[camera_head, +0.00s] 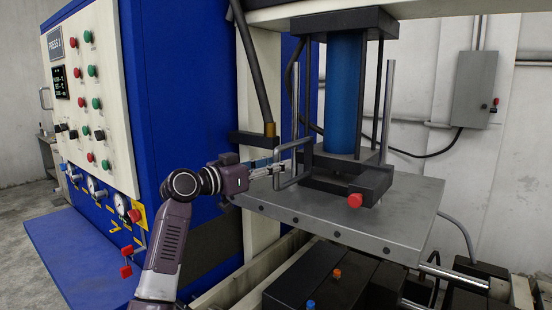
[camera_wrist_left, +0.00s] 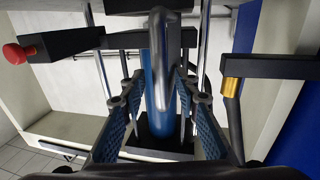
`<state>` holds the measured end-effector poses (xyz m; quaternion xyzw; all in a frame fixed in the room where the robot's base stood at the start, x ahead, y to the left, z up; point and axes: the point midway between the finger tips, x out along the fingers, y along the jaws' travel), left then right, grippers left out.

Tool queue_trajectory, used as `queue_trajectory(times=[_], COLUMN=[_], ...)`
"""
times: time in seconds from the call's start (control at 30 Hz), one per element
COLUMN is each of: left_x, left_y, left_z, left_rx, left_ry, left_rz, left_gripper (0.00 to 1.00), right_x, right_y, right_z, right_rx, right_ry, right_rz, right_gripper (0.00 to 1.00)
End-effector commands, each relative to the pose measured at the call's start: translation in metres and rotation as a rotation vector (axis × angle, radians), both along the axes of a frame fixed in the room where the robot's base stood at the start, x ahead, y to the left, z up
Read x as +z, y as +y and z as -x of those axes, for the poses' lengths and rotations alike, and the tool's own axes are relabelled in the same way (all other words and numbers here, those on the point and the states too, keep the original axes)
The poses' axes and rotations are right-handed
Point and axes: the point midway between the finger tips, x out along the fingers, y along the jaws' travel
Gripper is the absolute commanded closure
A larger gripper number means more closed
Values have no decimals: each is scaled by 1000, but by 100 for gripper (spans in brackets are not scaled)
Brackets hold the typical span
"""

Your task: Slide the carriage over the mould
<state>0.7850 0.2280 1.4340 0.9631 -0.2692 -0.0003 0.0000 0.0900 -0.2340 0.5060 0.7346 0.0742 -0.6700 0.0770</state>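A black block assembly (camera_head: 348,182) with a red knob (camera_head: 355,200) sits over the grey metal plate (camera_head: 400,215), under a blue cylinder (camera_head: 343,95). It looks like the carriage. A bent grey handle bar (camera_head: 296,180) stands on its left side. My left gripper (camera_head: 287,168) is at this handle. In the left wrist view, the handle (camera_wrist_left: 160,35) runs between the two blue-padded fingers (camera_wrist_left: 160,88), which are apart, with a gap visible on the left side of the bar. I cannot clearly make out the mould. My right gripper is not in view.
A blue press cabinet with a cream control panel (camera_head: 92,90) stands at the left. A cream post (camera_head: 262,215) and a hose with a brass end (camera_head: 270,130) are close to my left arm. Black boxes (camera_head: 335,280) lie below the plate. A grey wall box (camera_head: 476,88) hangs at the right.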

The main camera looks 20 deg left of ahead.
Motion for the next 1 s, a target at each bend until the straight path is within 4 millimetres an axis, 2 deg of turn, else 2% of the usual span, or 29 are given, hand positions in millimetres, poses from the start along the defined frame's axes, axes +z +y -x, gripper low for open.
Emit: queue_trajectory(times=[0.3, 0.57, 1.0], left_x=[-1, -1, -1], left_y=[-2, -2, -2], left_z=[-3, -3, -3], left_rx=[1, 0, 0], left_ry=[-1, -1, 1], left_rz=[-1, -1, -1], left_gripper=[71, 99, 100], right_x=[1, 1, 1], right_y=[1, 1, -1], right_z=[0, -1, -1], right_rx=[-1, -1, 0], right_ry=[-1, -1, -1], right_rz=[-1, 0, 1], right_gripper=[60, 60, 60])
